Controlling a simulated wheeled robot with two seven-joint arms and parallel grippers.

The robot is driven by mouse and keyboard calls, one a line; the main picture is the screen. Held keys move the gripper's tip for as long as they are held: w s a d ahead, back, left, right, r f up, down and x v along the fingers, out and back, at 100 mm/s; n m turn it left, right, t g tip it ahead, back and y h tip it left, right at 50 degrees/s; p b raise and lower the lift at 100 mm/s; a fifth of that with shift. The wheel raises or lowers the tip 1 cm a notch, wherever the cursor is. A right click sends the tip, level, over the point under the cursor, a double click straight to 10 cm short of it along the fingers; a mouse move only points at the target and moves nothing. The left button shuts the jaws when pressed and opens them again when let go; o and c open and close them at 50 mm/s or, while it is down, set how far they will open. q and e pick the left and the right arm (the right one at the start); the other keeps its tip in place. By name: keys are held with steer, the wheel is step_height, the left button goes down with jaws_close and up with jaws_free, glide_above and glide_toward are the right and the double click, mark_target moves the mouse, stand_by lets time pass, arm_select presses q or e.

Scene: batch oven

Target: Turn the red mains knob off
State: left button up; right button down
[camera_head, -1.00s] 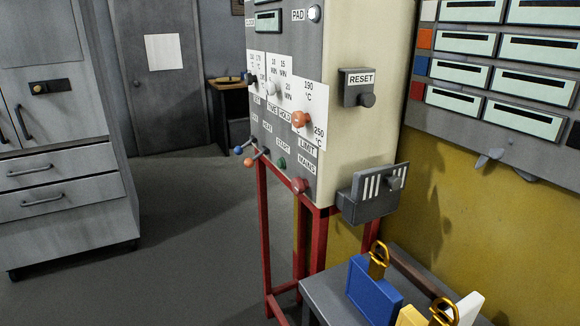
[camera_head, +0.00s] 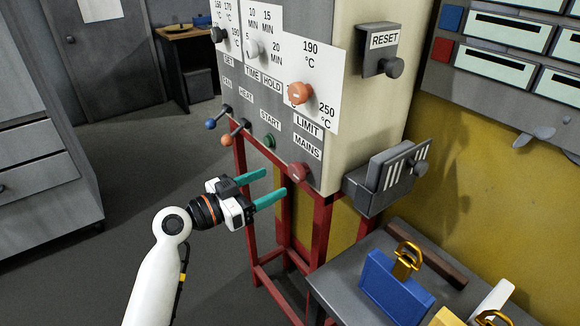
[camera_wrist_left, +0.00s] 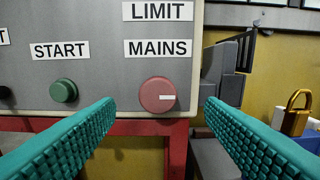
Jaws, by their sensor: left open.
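The red mains knob (camera_head: 301,173) sits at the lower right of the oven's grey control panel, under the MAINS label. In the left wrist view the mains knob (camera_wrist_left: 157,95) is round, with a white mark pointing right. My left gripper (camera_head: 275,186) is open and empty, in front of the panel and to the left of the knob in the head view. In the left wrist view its teal fingers (camera_wrist_left: 160,110) are spread on either side of the knob, apart from it. My right gripper is not in view.
The green START button (camera_wrist_left: 64,90) is left of the knob. Above it is the orange LIMIT knob (camera_head: 300,93). Blue and orange-tipped levers (camera_head: 228,140) stick out at left. A grey slotted box (camera_head: 385,180) juts out at right. A bench (camera_head: 330,280) holds padlocks.

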mark_target(293, 173)
arm_select(q)
steer(key=p+x, duration=0.1)
steer(key=x, duration=0.5)
steer(key=shift+w+a+p, duration=0.15)
steer(key=shift+p, duration=0.15)
steer(key=shift+w+d, duration=0.25)
steer(key=shift+d, duration=0.25)
steer(key=shift+f, duration=0.1)
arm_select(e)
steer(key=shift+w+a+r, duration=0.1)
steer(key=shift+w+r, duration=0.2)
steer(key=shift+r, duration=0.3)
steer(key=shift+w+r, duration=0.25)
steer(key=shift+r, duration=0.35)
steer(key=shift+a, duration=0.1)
arm_select(q)
steer(key=shift+c, duration=1)
steer(key=c, duration=0.7)
steer(key=shift+a, duration=0.1)
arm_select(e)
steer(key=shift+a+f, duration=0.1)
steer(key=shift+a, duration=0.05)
